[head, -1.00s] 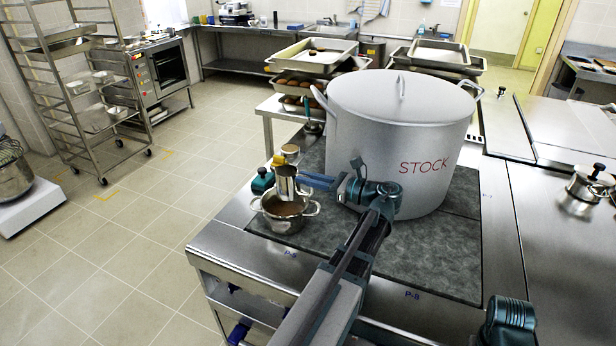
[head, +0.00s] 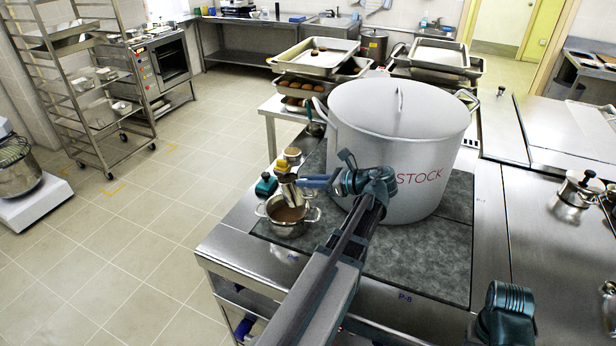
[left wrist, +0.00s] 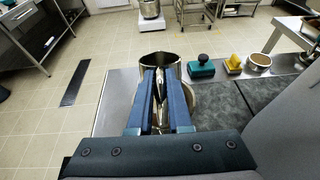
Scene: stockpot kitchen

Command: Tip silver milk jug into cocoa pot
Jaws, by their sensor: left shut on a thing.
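The silver milk jug (head: 291,193) is tilted above the cocoa pot (head: 289,228), a small two-handled steel pot with brown liquid in it. My left gripper (head: 303,183) is shut on the jug from its right side. In the left wrist view the jug (left wrist: 161,64) shows between and beyond the blue fingers of the left gripper (left wrist: 160,78). There the jug and fingers hide most of the pot. I cannot make out a stream of milk.
The big STOCK pot (head: 395,125) stands close to my left gripper, on the right. A lidded metal pot (head: 580,190) stands at far right.

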